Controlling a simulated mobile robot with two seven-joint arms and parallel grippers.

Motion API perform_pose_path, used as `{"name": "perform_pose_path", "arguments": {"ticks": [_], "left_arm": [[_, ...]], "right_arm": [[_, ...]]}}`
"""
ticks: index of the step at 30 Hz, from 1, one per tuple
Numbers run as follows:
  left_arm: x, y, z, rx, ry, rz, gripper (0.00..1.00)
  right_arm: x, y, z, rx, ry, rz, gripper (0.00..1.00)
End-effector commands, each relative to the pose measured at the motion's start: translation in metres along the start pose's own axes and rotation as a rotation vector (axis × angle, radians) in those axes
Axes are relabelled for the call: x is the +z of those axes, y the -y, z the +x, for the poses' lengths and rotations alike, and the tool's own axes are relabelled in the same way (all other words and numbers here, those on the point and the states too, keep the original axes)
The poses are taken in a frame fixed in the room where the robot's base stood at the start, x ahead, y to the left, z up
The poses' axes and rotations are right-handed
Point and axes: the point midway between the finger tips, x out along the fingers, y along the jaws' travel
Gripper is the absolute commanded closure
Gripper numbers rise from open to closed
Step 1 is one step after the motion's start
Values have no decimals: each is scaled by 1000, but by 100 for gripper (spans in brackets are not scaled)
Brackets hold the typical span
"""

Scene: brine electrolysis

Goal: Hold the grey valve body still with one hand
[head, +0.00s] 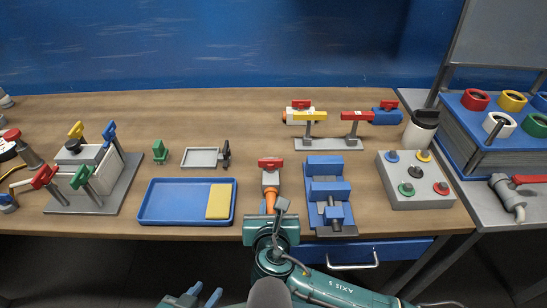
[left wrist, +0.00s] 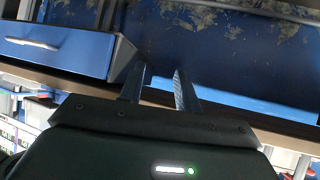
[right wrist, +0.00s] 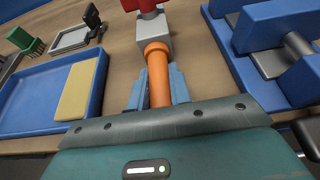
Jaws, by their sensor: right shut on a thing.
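A grey valve body (head: 270,179) with a red handle (head: 270,163) and an orange pipe end (head: 270,200) lies near the front edge of the bench. It also shows in the right wrist view, with the grey block (right wrist: 153,32) beyond the orange pipe (right wrist: 158,75). My right gripper (right wrist: 159,88) is shut on the orange pipe, one finger on each side. In the head view my right gripper (head: 271,212) covers part of the pipe. My left gripper (head: 194,294) is low at the front, away from the bench top. Its fingers (left wrist: 158,85) are apart and empty.
A blue tray (head: 165,205) with a yellow block (head: 219,201) lies left of the valve. A blue vise (head: 328,190) stands close on its right. A grey button box (head: 415,180) is further right. Bare wood lies behind the valve.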

Motion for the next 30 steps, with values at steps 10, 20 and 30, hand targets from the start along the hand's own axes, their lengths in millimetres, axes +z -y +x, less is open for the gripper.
{"name": "perform_pose_path", "arguments": {"ticks": [10, 20, 30], "left_arm": [[-73, -14, -5, 94, -173, -27, 69], [-204, -42, -52, 280, -528, -61, 69], [-260, -85, -3, 475, -540, 89, 69]], "right_arm": [[0, 0, 0, 0, -1, 0, 100], [0, 0, 0, -1, -1, 0, 100], [0, 0, 0, -1, 0, 0, 100]]}}
